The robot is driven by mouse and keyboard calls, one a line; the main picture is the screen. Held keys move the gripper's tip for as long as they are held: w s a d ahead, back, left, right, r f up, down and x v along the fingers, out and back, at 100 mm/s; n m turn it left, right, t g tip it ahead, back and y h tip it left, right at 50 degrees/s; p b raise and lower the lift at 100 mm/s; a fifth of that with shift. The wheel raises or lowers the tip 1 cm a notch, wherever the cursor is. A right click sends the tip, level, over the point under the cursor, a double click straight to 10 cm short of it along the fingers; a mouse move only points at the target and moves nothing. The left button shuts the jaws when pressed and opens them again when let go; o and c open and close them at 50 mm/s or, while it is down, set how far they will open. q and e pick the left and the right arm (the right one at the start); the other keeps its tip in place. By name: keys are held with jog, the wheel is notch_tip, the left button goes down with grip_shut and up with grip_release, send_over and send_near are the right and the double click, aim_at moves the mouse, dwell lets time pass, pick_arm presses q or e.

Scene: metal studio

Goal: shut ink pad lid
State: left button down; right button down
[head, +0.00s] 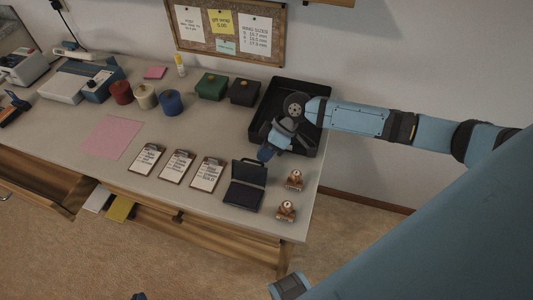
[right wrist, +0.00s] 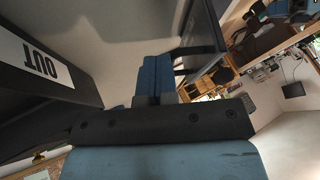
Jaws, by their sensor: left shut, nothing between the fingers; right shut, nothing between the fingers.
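The ink pad (head: 246,194) is a dark, flat case near the table's front edge in the head view. Its lid (head: 250,171) stands raised at the back. My right gripper (head: 264,154) is just behind the lid, with its blue fingers shut and empty. I cannot tell whether it touches the lid. The shut fingers (right wrist: 154,78) also show in the right wrist view, with a dark panel (right wrist: 205,40) close on their right that may be the lid. A small dark tip at the head view's bottom edge looks like my left gripper (head: 138,296), mostly cut off.
A black tray (head: 283,88) stands behind my right gripper; its OUT label (right wrist: 38,62) shows in the right wrist view. Two small stamps (head: 290,195) stand right of the pad, several clipboards (head: 207,173) left. Dark and green boxes (head: 244,92) stand farther back.

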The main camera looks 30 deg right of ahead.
pick_arm(q)
jog(key=shift+s+p, duration=0.3)
jog(key=shift+s, duration=0.05)
pick_arm(e)
jog(key=shift+w+r, duration=0.1)
